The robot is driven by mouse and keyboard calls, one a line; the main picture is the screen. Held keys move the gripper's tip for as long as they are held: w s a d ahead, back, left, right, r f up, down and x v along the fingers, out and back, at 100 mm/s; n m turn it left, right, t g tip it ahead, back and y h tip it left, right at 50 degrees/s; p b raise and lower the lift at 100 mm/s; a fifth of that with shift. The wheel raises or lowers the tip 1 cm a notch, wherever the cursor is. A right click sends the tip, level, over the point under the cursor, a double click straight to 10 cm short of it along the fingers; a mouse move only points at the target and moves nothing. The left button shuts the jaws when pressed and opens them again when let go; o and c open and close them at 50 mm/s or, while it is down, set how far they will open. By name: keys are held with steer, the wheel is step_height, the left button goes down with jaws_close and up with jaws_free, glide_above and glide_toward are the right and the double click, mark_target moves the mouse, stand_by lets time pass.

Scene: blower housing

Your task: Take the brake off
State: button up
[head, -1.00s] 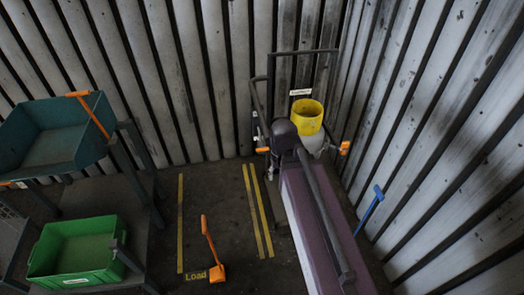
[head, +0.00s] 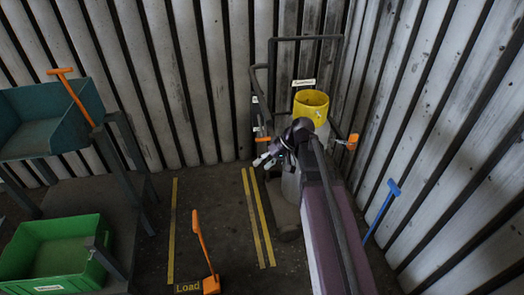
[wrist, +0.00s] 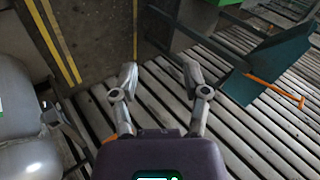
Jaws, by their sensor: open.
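A wheeled cart with a dark tube frame (head: 306,38) stands in the back corner, carrying a yellow bucket (head: 311,103) on a pale body. An orange handle (head: 262,139) shows at its left side and another orange piece (head: 352,141) at its right. I cannot tell which part is the brake. My gripper (head: 260,162) is open and empty, just left of the cart and below the left orange handle. In the wrist view my gripper (wrist: 159,74) has its fingers spread with nothing between them. A grey rounded tank (wrist: 22,105) is at the left there.
A teal bin (head: 45,120) stands on a rack at left, above a green crate (head: 55,255). An orange-handled tool (head: 203,245) stands near the "Load" floor mark. A blue-handled tool (head: 382,208) is by the right wall.

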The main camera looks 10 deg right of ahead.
steer(key=w+d+f+n+t+y+b, duration=0.2)
steer(key=w+d+f+y+b, duration=0.3)
steer(key=w+b, duration=0.6)
steer(key=n+t+y+b, duration=0.25)
steer(key=y+b, duration=0.45)
steer(key=b, duration=0.9)
glide_toward(261, 138)
steer(key=d+f, duration=0.2)
steer(key=d, duration=0.2)
steer(key=shift+s+a+f+p, duration=0.15)
steer(key=shift+s+p, duration=0.15)
steer(key=shift+s, duration=0.15)
steer(key=shift+a, duration=0.15)
steer(key=p+x, duration=0.2)
steer(key=x, duration=0.4)
steer(key=p+x, duration=0.2)
steer(key=x, duration=0.5)
steer(key=shift+w+a+r, duration=0.2)
steer(key=shift+r, duration=0.1)
jaws_close()
